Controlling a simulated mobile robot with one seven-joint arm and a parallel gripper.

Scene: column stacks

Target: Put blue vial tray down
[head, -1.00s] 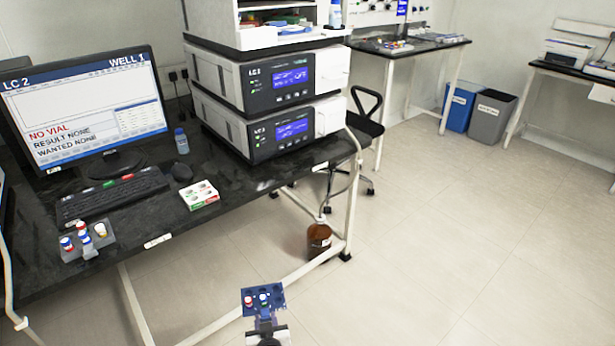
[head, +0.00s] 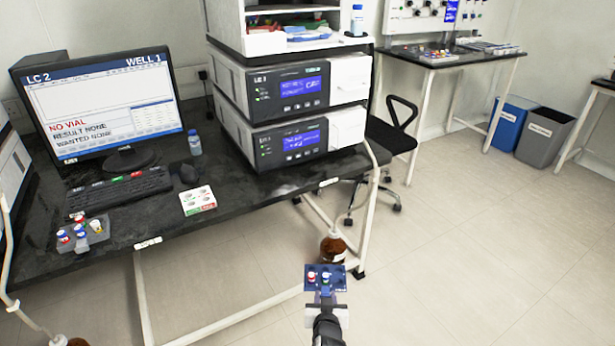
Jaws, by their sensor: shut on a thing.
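The blue vial tray (head: 338,271) is in my gripper (head: 325,292), low in the middle of the head view. It holds a few vials, one with a red cap and one with a blue or white cap. My gripper is shut on the tray's near side. The tray is held out over the floor, in front of the black bench (head: 240,205) and apart from it. The fingertips are small and partly hidden by the tray.
A grey vial rack (head: 97,234) stands at the bench's left front. A brown bottle (head: 333,246) stands on the floor behind the tray. Bench front has some bare room.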

